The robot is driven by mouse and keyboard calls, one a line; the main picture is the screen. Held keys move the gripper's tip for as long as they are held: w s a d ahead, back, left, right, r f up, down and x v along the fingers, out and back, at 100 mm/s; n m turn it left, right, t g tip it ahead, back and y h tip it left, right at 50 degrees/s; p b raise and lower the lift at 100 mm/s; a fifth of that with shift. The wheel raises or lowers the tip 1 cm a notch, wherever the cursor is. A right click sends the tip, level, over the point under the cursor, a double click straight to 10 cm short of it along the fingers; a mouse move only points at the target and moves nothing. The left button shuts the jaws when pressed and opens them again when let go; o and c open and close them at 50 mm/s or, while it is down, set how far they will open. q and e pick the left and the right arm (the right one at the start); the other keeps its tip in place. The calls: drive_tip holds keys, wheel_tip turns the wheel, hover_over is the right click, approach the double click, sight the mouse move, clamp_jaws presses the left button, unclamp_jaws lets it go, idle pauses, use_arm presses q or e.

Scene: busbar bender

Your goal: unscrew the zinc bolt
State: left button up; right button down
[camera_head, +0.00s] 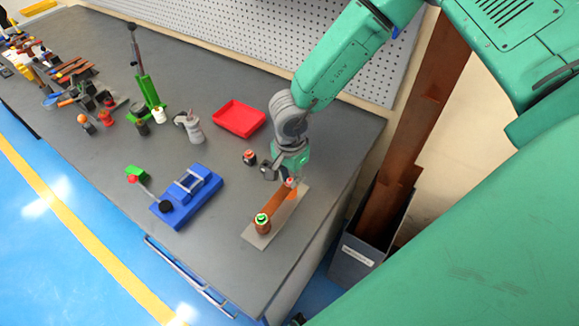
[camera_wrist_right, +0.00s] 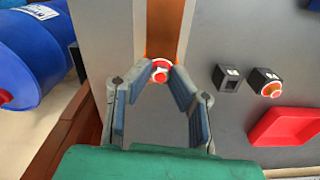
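A small red-and-white bolt-like piece (camera_wrist_right: 160,71) sits at the near end of an orange copper bar (camera_wrist_right: 163,28) in the right wrist view. I cannot tell from its look whether it is zinc. The fingers of my right gripper (camera_wrist_right: 158,68) are apart, with this piece between their tips; contact is not clear. In the head view my right gripper (camera_head: 281,172) points down over the far end of the copper bar (camera_head: 277,205), partly hiding it. A green-topped copper-coloured post (camera_head: 262,223) stands at the bar's other end. My left gripper is not in view.
The bar lies on a light grey plate (camera_head: 253,238) near the bench's right edge. A red tray (camera_head: 239,118), a small dark block (camera_head: 249,157) and a blue fixture (camera_head: 186,196) stand nearby. A grey bin (camera_head: 357,252) holding tall brown bars stands beside the bench.

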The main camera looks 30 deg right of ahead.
drive_tip(key=n, duration=0.5)
drive_tip(key=shift+n, duration=0.4)
drive_tip(key=n, duration=0.5)
drive_tip(key=shift+n, duration=0.3)
drive_tip(key=shift+n, duration=0.4)
drive_tip(key=n, duration=0.5)
drive_tip(key=n, duration=0.5)
drive_tip(key=shift+n, duration=0.3)
